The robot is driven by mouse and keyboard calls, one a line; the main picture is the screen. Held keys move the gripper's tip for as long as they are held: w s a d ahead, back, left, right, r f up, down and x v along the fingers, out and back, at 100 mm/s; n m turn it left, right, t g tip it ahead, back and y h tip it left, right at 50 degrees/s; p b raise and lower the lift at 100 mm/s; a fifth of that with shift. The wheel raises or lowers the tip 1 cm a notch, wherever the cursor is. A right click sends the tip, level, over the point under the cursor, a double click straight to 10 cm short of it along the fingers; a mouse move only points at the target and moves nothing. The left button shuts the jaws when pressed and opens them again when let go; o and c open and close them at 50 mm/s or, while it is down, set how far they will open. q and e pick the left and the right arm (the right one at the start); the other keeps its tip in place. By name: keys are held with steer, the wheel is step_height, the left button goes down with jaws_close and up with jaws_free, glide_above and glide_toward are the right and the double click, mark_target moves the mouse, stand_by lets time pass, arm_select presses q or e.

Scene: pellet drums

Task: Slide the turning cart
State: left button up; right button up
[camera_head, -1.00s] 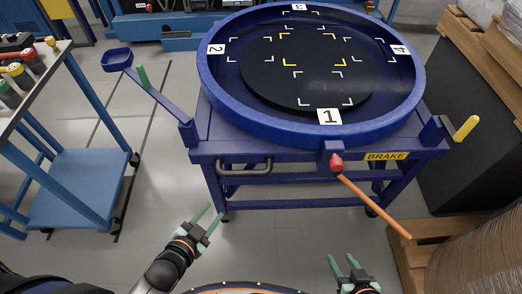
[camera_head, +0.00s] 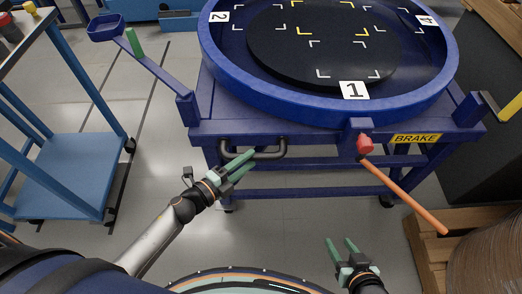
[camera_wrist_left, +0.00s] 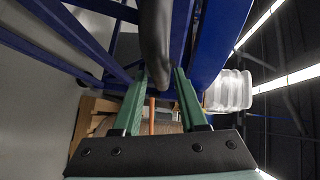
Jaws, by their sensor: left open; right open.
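The turning cart (camera_head: 285,129) is a blue frame with a round blue tray and a black turntable marked with numbers. A dark handle (camera_head: 253,153) sticks out of its front edge at the left. My left gripper (camera_head: 244,166) is open just in front of and below that handle. In the left wrist view the handle (camera_wrist_left: 153,40) runs down between the two green fingers (camera_wrist_left: 157,92); I cannot tell whether they touch it. An orange brake lever (camera_head: 405,195) with a red knob slants down from the front. My right gripper (camera_head: 341,254) is open and empty, apart from the cart.
A light-blue shelf trolley (camera_head: 72,175) stands at the left. A blue side arm (camera_head: 150,68) with a small tray extends left from the cart. Bare floor lies before the cart.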

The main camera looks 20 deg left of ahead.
arm_select(q)
steer(key=x, duration=0.5)
steer(key=shift+w+d, duration=0.15)
steer(key=shift+w, duration=0.2)
steer(key=shift+c, duration=0.2)
jaws_close()
steer(key=shift+f, duration=0.1)
stand_by(0.9)
